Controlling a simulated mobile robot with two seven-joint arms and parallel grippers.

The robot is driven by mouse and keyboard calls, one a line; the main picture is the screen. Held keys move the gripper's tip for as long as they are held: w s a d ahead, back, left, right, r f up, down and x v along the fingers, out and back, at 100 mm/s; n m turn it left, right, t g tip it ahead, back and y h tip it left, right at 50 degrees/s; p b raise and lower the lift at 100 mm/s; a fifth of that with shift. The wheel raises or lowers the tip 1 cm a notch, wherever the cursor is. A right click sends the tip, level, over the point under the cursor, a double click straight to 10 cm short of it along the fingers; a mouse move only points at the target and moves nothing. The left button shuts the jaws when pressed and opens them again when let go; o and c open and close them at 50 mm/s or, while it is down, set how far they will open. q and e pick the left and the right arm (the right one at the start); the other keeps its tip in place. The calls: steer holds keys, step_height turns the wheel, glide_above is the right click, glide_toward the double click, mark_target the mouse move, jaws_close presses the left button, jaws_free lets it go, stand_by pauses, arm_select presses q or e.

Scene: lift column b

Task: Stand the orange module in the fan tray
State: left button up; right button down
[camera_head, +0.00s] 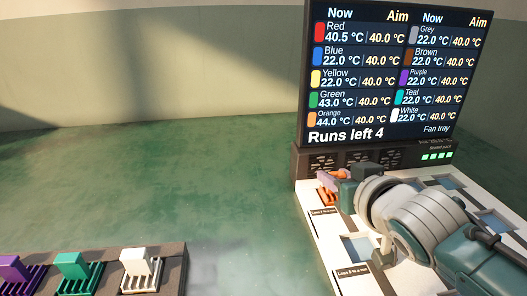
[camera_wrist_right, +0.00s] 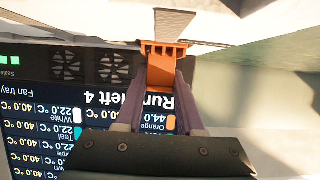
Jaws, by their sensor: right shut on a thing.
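The orange module (camera_head: 327,197) is at the left end of the white fan tray (camera_head: 317,238), close to the dark fan block. My right gripper (camera_head: 331,180) reaches in from the right and is shut on it. In the right wrist view, which is upside down, the orange module (camera_wrist_right: 161,66) sits between the two fingers of my right gripper (camera_wrist_right: 160,84). Its finned end meets the white tray surface by a grey opening (camera_wrist_right: 172,22). I cannot tell how deep it sits. My left gripper is not in view.
A dark screen (camera_head: 393,75) above the fan block (camera_head: 350,160) shows Orange 44.0, aim 40.0, and Runs left 4. The tray has other square recesses (camera_head: 359,247). Purple (camera_head: 16,271), teal (camera_head: 77,268) and white (camera_head: 140,266) modules stand in a dark rack at lower left. Green floor lies between.

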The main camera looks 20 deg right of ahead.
steer(key=shift+f, duration=0.2)
steer(key=c, duration=0.5)
jaws_free()
